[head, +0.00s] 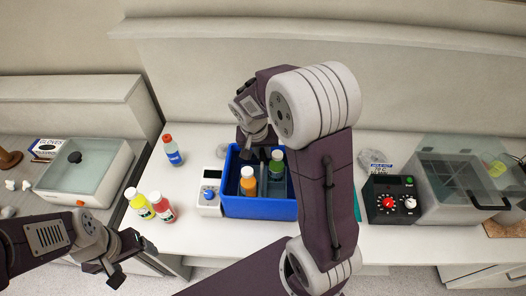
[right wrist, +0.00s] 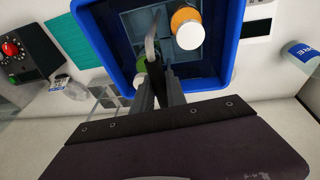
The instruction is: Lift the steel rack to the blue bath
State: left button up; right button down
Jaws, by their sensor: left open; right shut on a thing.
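The blue bath (head: 262,208) stands mid-table, a white control box (head: 209,196) with a blue knob at its left. The steel rack shows inside its walls, as a grey compartmented part (right wrist: 137,24) with an upright handle (right wrist: 152,42) in the right wrist view. An orange bottle (head: 248,183) and a green bottle (head: 277,168) stand in it. My right gripper (head: 259,150) is shut on the rack's handle, over the bath's far side. I cannot tell whether the rack rests on the bath floor. My left gripper (head: 117,267) is open and empty near the table's front left edge.
Yellow (head: 139,204) and red (head: 162,207) bottles and a blue-labelled bottle (head: 173,151) stand left of the bath. Right are a black control box (head: 392,200) and a grey bath (head: 452,200) with a raised clear lid. A lidded glass-topped box (head: 84,170) is far left.

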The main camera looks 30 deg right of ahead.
jog(key=shift+f, duration=0.1)
dwell(0.3)
jog(key=c, duration=1.3)
grip_release()
jog(key=shift+s, duration=0.1)
jog(key=b+v, duration=0.1)
jog(key=v, duration=0.8)
